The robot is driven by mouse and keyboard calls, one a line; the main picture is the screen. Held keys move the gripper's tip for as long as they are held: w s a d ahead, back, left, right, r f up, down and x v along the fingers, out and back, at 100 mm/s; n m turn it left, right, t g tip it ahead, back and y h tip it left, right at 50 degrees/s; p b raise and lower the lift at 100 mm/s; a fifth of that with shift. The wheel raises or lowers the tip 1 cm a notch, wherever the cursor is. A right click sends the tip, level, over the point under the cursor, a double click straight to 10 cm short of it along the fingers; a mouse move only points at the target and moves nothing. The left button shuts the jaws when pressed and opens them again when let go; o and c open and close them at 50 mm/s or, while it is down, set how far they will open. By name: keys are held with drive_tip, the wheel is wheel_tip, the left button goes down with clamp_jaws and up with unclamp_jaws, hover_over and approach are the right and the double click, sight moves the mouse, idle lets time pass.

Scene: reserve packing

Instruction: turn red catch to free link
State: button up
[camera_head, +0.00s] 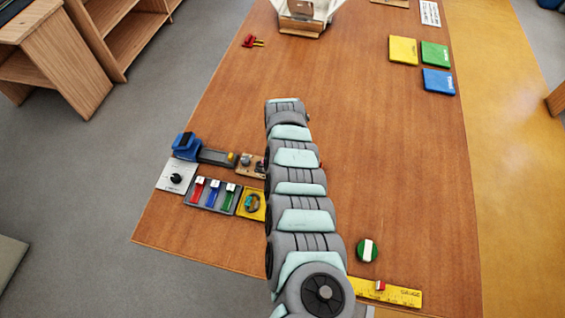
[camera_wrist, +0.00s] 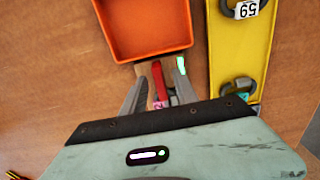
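In the wrist view, a narrow red piece (camera_wrist: 157,76), which looks like the red catch, stands over a small wooden base (camera_wrist: 145,70). A pink bit (camera_wrist: 160,103) shows at its near end. My gripper (camera_wrist: 160,76) has its two grey fingers spread, one on each side of the red piece. A gap shows on the left side; whether the right finger touches it I cannot tell. A small green and white part (camera_wrist: 181,65) is by the right fingertip. I cannot make out a link. My arm hides the gripper and this spot in the head view.
In the wrist view, an orange tray (camera_wrist: 108,38) lies just beyond the fingers, and a yellow tray (camera_wrist: 213,60) labelled 59 is close on the right. In the head view, a blue device (camera_head: 186,145) and coloured sliders (camera_head: 213,194) are left of my arm.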

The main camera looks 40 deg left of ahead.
drive_tip(key=shift+w+f, duration=0.1)
drive_tip(key=shift+c, duration=0.2)
clamp_jaws()
idle(0.4)
